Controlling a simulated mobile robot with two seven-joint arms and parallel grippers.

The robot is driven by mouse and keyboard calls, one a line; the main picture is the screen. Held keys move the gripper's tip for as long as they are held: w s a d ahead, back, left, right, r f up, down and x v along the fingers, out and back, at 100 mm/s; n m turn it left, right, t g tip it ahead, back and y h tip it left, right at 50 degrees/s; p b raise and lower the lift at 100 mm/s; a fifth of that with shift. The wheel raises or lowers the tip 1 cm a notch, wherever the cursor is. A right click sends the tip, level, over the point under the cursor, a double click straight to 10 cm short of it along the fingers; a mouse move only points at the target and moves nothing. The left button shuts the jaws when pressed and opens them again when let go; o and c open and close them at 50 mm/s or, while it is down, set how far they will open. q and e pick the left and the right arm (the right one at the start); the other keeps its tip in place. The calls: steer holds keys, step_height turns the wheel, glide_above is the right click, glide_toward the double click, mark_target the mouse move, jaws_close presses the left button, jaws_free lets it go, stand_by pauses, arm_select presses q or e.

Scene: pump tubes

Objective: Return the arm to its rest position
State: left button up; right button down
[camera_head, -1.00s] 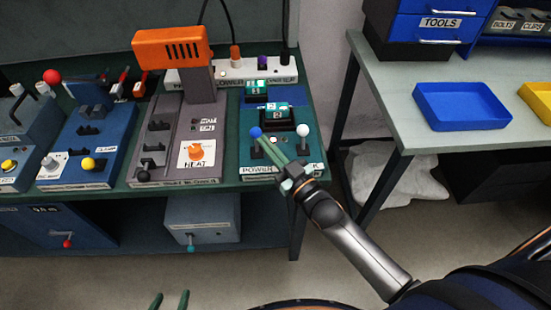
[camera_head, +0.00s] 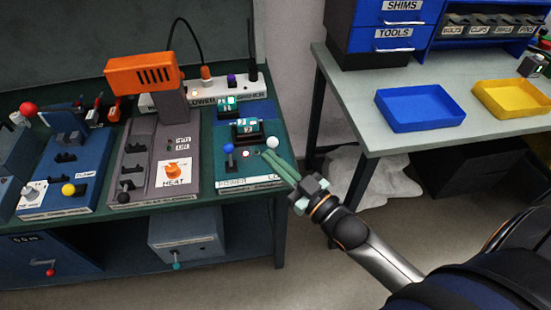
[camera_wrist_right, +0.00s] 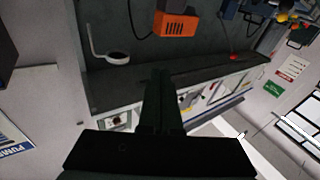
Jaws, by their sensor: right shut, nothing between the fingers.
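My right gripper (camera_head: 263,153) reaches in from the lower right in the head view. Its green fingers are together with nothing between them. The tips appear over the right front part of the teal power panel (camera_head: 222,130), between the blue-knobbed lever (camera_head: 228,148) and the white-knobbed lever (camera_head: 272,142). Whether they touch the panel cannot be told. In the right wrist view the dark shut fingers (camera_wrist_right: 160,75) point toward the bench and hold nothing. My left gripper is not in view.
An orange heater head (camera_head: 142,76) stands on its grey station left of the panel. At the right, a side table (camera_head: 370,135) holds a blue tray (camera_head: 420,126) and a yellow tray (camera_head: 511,113). A gap of floor separates bench and table.

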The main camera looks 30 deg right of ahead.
steer(key=shift+s+r, duration=0.15)
steer(key=shift+s, duration=0.05)
stand_by(0.4)
steer(key=s+f+g+h, duration=0.1)
steer(key=s+f+g, duration=0.2)
steer(key=f, duration=0.5)
steer(key=s+a+f+m+g+h, duration=0.1)
steer(key=s+f+g, duration=0.2)
steer(key=s+f, duration=0.3)
steer(key=s+a+f+m+g+h, duration=0.1)
steer(key=s+f+g, duration=0.2)
steer(key=f, duration=0.7)
steer(key=shift+s+h, duration=0.3)
steer(key=shift+s, duration=0.95)
